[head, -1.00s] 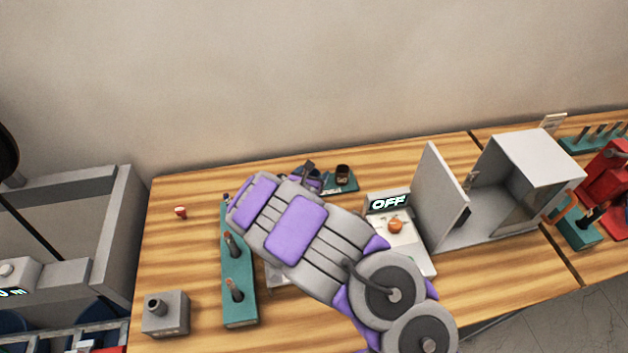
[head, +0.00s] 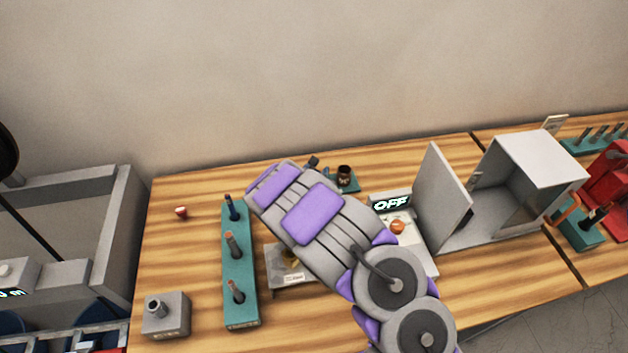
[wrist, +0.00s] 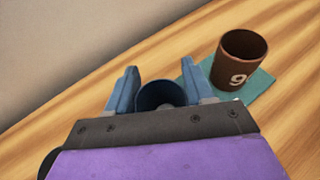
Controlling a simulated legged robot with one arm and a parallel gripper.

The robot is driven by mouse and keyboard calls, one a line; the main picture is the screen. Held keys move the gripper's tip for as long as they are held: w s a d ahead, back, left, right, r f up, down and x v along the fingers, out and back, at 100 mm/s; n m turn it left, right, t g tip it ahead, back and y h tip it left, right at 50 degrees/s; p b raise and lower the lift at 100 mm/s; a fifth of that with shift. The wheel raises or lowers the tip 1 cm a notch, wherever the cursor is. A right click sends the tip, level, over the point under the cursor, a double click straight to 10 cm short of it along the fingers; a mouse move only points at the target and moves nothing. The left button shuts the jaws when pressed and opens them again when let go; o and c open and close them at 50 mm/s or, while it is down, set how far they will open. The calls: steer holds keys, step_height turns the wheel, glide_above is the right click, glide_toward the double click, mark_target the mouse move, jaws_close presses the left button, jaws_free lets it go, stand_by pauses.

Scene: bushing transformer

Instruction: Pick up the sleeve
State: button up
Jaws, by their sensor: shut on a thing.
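The sleeve, a dark blue hollow round piece (wrist: 160,95), sits between the two blue fingers of my gripper (wrist: 159,72) in the wrist view. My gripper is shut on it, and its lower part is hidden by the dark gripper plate. A brown hollow cylinder (wrist: 240,60) marked 9 stands upright on a teal base (wrist: 262,84), right of my gripper and apart from it. In the head view the brown cylinder (head: 344,173) stands just right of a dark fingertip, and my purple and grey arm hides the sleeve.
A teal rack (head: 238,275) with several upright pegs stands left of my arm. A grey block (head: 166,315) and a small red-white piece (head: 181,212) lie further left. A device reading OFF (head: 390,204) and an open grey cabinet (head: 530,160) stand right. A wall rises behind.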

steer(key=shift+d, duration=0.1)
steer(key=c, duration=0.4)
steer(key=shift+o, duration=0.2)
step_height(320, 180, up, 10)
steer(key=shift+f+p, duration=0.25)
steer(key=shift+p, duration=0.3)
steer(key=shift+r+p, duration=1.3)
steer(key=shift+r, duration=1.2)
